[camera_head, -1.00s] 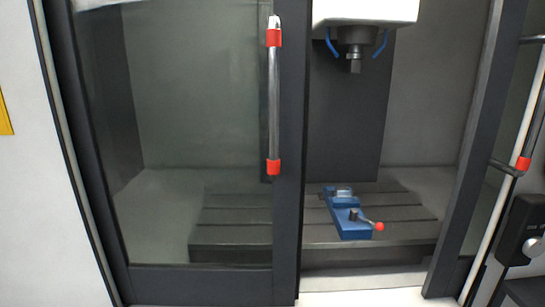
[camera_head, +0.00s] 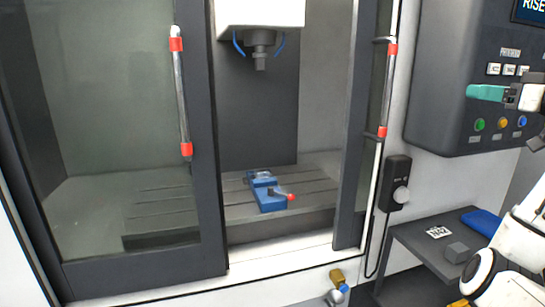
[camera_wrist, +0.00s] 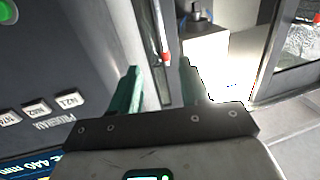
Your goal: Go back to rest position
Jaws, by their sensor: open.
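My gripper (camera_head: 472,92) shows at the right of the head view, its teal fingers pointing left in front of the control panel (camera_head: 440,110). In the wrist view my gripper (camera_wrist: 159,66) has its two green fingers spread apart, with nothing between them. Part of my white arm shows at the lower right of the head view; the links between are partly out of frame.
The machine's doorway shows a blue vise (camera_head: 268,194) with a red-tipped handle on a slotted table (camera_head: 220,212), below a spindle (camera_head: 260,55). Door handles (camera_head: 182,95) stick out.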

